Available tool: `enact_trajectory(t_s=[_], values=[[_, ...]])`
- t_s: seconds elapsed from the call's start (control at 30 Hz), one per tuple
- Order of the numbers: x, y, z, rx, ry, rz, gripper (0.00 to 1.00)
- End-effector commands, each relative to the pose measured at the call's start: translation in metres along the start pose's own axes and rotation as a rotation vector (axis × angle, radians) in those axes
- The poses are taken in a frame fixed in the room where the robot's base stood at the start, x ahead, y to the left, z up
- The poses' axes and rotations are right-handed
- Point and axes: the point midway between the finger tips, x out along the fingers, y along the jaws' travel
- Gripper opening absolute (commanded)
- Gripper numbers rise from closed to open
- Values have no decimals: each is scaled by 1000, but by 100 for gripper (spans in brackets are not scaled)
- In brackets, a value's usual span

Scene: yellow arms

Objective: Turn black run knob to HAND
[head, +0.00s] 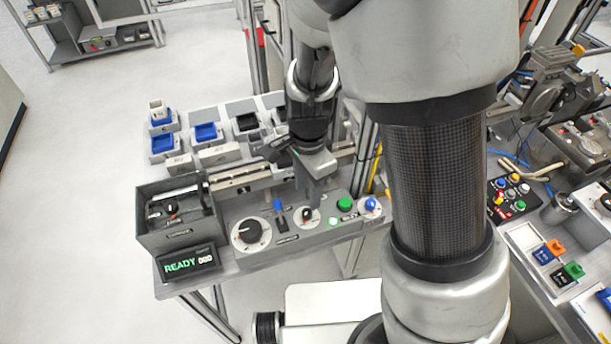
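A grey control panel (272,252) at centre left carries a large black knob (247,232) on a white dial and a small black knob (307,215) on a smaller white dial. The labels are too small to read, so I cannot tell which is the run knob or where HAND is. My gripper (312,198) points down just above the small knob and partly covers it. I cannot tell whether it touches the knob, or whether its fingers are open or shut.
A green button (344,203) and a blue knob (370,204) are right of my gripper. Blue bins (206,132) stand behind.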

Motion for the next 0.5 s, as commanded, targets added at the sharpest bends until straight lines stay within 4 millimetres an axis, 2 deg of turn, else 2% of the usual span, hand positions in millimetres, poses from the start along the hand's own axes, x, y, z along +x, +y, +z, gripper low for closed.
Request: enact_trajectory(t_s=[0.03, 0.2, 0.33, 0.5], values=[[15, 1, 0, 0, 1, 5, 39], [47, 2, 0, 1, -1, 5, 39], [65, 1, 0, 0, 0, 3, 39], [76, 0, 0, -1, 0, 1, 39]])
